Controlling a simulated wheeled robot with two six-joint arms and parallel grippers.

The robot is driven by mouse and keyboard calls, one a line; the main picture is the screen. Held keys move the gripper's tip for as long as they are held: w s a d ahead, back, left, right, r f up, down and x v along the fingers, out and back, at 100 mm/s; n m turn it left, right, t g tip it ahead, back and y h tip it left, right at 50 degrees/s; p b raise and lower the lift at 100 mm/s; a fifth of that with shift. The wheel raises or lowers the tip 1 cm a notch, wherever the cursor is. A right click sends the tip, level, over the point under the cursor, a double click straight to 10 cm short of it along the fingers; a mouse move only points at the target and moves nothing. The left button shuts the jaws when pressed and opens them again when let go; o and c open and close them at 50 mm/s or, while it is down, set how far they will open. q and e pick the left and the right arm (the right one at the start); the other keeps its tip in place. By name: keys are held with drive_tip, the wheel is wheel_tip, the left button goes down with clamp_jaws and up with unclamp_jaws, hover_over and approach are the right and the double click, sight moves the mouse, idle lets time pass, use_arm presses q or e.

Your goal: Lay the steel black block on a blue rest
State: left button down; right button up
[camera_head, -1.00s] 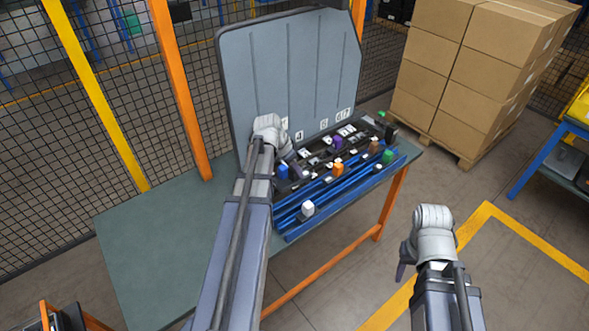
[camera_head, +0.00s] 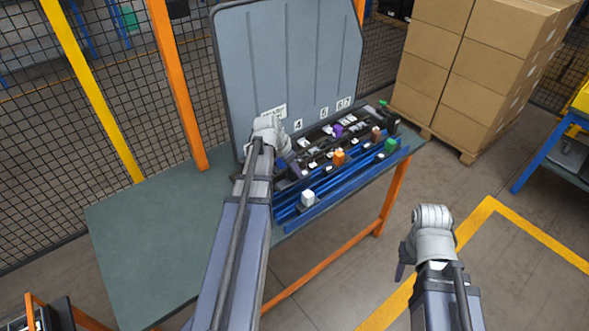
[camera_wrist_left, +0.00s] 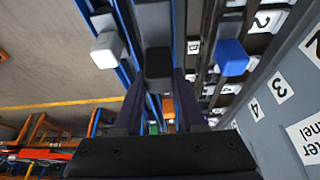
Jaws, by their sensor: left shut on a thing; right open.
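My left gripper (camera_head: 287,158) is over the left part of the rack on the table; its wrist hides its fingers in the head view. In the left wrist view the left gripper (camera_wrist_left: 158,88) is shut on a block with a black end (camera_wrist_left: 158,64) and a grey part beyond it, which looks like the steel black block. Blue rails (camera_head: 345,182), the likely blue rests, run along the front of the rack. I cannot tell whether the held block touches them. My right gripper (camera_head: 402,268) is open and empty, off the table at the right.
A white block (camera_head: 307,198) stands on the front rails, with orange (camera_head: 339,157) and green (camera_head: 389,146) blocks farther right. A blue block (camera_wrist_left: 232,57) is beside the left gripper. A grey panel (camera_head: 290,70) stands behind. The left tabletop (camera_head: 140,235) is clear.

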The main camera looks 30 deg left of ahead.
sight(294, 180)
use_arm(q)
drive_tip(key=shift+f, duration=0.25)
drive_tip(key=shift+f, duration=0.1)
drive_tip(key=shift+f+b, duration=2.25)
drive_tip(key=shift+b, duration=0.2)
drive_tip(key=shift+c, duration=2)
unclamp_jaws()
drive_tip(key=shift+r, duration=0.1)
